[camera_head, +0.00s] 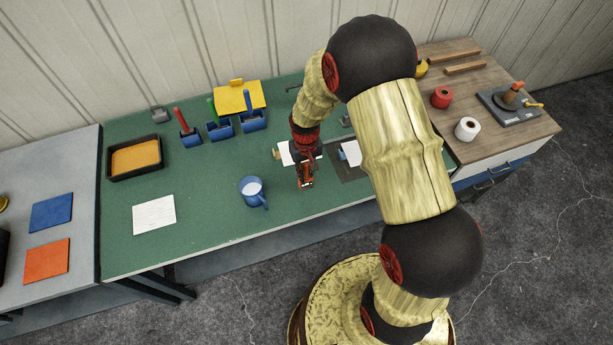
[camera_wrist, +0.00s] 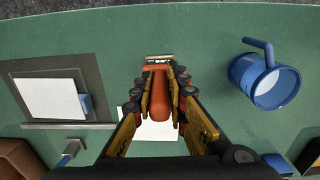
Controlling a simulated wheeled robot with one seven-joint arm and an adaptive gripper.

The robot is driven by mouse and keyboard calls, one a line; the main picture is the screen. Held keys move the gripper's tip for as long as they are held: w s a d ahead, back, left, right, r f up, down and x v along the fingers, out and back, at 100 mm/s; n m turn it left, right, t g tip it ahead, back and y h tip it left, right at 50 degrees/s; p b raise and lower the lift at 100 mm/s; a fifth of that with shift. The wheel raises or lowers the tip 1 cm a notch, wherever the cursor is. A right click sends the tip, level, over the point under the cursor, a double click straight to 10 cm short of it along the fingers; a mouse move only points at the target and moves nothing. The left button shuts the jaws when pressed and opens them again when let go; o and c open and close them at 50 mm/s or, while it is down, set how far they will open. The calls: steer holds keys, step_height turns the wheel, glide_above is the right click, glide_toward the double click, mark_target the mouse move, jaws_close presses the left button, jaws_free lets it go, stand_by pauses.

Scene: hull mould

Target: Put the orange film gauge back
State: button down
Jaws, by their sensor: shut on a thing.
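My gripper (camera_wrist: 160,88) is shut on the orange film gauge (camera_wrist: 160,103), whose rounded orange body lies between the two fingers in the wrist view. A white sheet (camera_wrist: 150,128) lies below and behind the gauge. I cannot tell how high the gauge is above the bench. Blue holders stand at the back, one with a red handle (camera_head: 181,119), one with a green handle (camera_head: 211,106).
A blue mug (camera_head: 253,191) stands left of my gripper; it also shows in the wrist view (camera_wrist: 266,78). A white card on a dark mat (camera_wrist: 90,75) lies on the other side. A black tray (camera_head: 112,171) and a yellow piece (camera_head: 238,96) are farther left.

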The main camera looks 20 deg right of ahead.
mark_target(307, 177)
steer(key=shift+d+f, duration=0.15)
steer(key=shift+f, duration=0.15)
steer(key=shift+w+f, duration=0.15)
steer(key=shift+f, duration=1.4)
steer(key=shift+f, duration=0.1)
steer(key=c, duration=1.8)
jaws_free()
steer(key=shift+o, duration=0.2)
